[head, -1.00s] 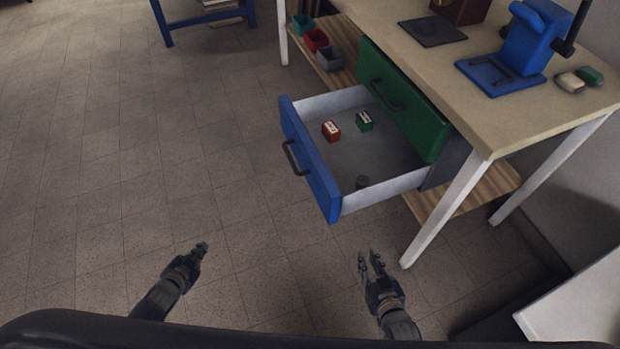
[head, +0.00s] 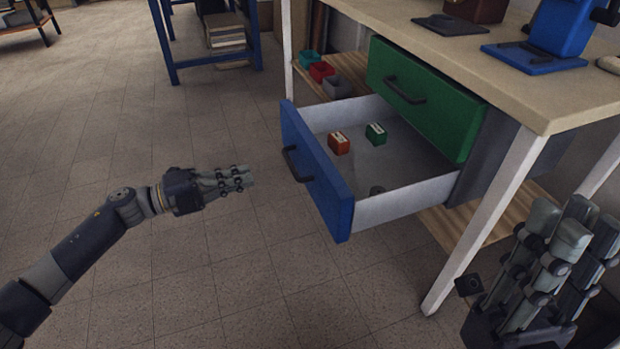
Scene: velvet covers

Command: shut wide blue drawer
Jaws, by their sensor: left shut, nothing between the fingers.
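The wide blue drawer (head: 318,180) stands pulled out below the green drawer under the workbench. A dark bar handle (head: 297,164) is on its blue front. My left gripper (head: 250,178) is shut and empty, level in the picture with the handle and a short gap to its left. It points right, toward the blue front, and does not appear to touch it. My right gripper (head: 572,232) is large in the lower right corner, pointing up, in front of the bench leg area. Its fingers overlap in this view, so its opening is unclear.
A white bench leg (head: 487,220) stands right of the drawer. The floor to the left is clear.

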